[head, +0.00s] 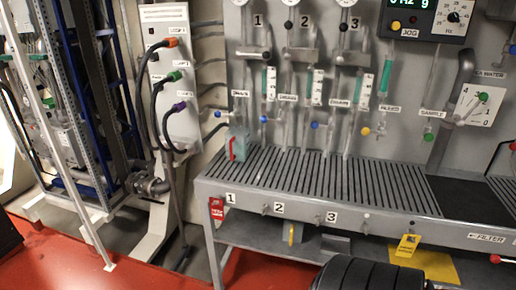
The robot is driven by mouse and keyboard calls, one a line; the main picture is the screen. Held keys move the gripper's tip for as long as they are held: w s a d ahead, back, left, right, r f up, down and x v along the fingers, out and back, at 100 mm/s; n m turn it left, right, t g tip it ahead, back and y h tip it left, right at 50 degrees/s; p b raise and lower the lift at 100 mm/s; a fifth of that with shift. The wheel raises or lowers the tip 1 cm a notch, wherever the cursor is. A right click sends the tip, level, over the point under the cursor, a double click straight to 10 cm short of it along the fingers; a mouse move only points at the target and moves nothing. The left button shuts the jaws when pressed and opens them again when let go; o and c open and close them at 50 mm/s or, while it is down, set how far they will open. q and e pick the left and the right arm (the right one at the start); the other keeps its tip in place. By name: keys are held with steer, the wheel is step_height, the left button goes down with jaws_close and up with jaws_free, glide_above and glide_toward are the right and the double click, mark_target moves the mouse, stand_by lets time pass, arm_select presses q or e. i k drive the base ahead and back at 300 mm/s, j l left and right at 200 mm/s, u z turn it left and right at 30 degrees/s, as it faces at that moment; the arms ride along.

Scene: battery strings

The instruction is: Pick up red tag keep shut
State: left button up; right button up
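The red tag (216,209) hangs on the front edge of the grey slatted bench (310,198), at its left end, just left of the number 1 label. It has pale lettering too small to read for certain.
A yellow tag (408,245) hangs farther right on the bench front. A clear container with a red handle (238,147) stands on the bench's left end. Valves and gauges line the wall behind. A control box (172,85) with cables stands left of the bench. The red floor before it is open.

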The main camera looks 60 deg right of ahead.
mark_target(217, 212)
steer(key=z, duration=1.5)
